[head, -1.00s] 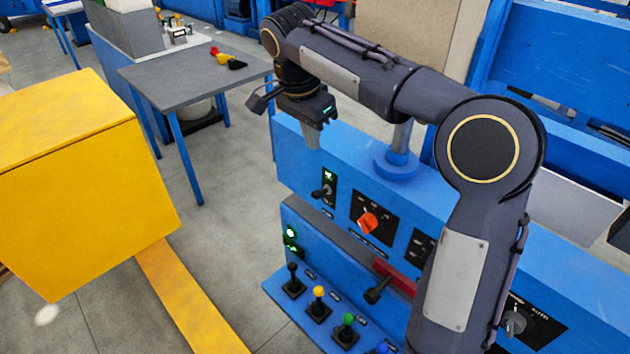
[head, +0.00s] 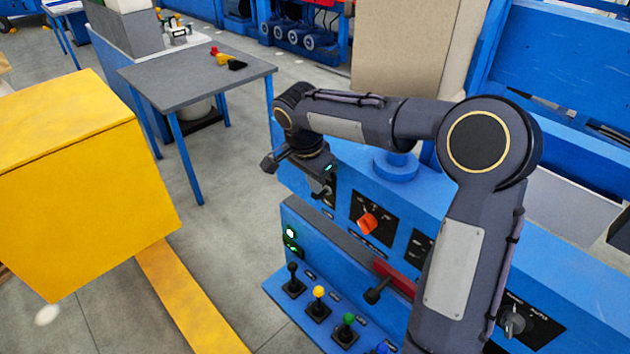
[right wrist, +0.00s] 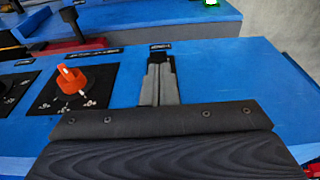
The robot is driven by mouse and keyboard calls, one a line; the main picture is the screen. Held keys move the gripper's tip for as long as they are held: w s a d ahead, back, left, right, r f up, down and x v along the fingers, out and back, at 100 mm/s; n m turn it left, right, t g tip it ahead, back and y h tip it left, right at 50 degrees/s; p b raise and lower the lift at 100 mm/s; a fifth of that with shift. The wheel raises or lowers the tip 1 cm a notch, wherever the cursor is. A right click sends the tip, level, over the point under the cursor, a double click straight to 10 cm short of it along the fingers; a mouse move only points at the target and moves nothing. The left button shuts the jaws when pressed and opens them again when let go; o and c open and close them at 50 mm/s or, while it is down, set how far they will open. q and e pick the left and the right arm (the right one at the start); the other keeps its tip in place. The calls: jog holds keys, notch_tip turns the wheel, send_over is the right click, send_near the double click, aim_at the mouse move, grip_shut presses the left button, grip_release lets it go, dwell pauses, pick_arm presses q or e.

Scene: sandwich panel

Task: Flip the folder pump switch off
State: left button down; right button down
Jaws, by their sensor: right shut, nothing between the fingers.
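A black toggle switch (head: 321,191) sits at the left end of the blue panel's upper face in the head view; its label is too small to read. Its lever sticks out toward the lower left. My right gripper is right over the switch plate in the head view, its body covering the plate's upper part and its fingers not clearly seen. In the right wrist view my right gripper (right wrist: 160,82) is shut with nothing between its fingers, against the blue panel. The toggle is hidden in that view. Whether the fingers touch it, I cannot tell. My left gripper is not in view.
An orange rotary knob (head: 367,222) is right of the toggle; it also shows in the right wrist view (right wrist: 70,80). Below are green lamps (head: 291,234), several coloured-knob levers (head: 318,292) and a red part with a black handle (head: 374,294). A yellow box (head: 90,190) stands left.

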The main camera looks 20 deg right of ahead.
aim_at(313, 197)
jog(key=h+b, duration=0.1)
jog(key=b, duration=0.1)
jog(key=a+f+h+b, duration=0.1)
jog(key=b, duration=0.2)
jog(key=f+t+h+b, duration=0.1)
jog(key=h+b, duration=0.1)
jog(key=b, duration=0.1)
jog(key=shift+s+a+f, duration=0.25)
jog(key=shift+a, duration=0.1)
jog(key=shift+d+r+p, duration=0.1)
jog(key=shift+r+p, duration=0.3)
jog(key=shift+p, duration=0.05)
jog(key=shift+r, duration=0.1)
jog(key=shift+r+p, duration=0.45)
jog(key=shift+r, duration=0.2)
jog(key=v, duration=0.8)
jog(key=shift+s+d, duration=0.1)
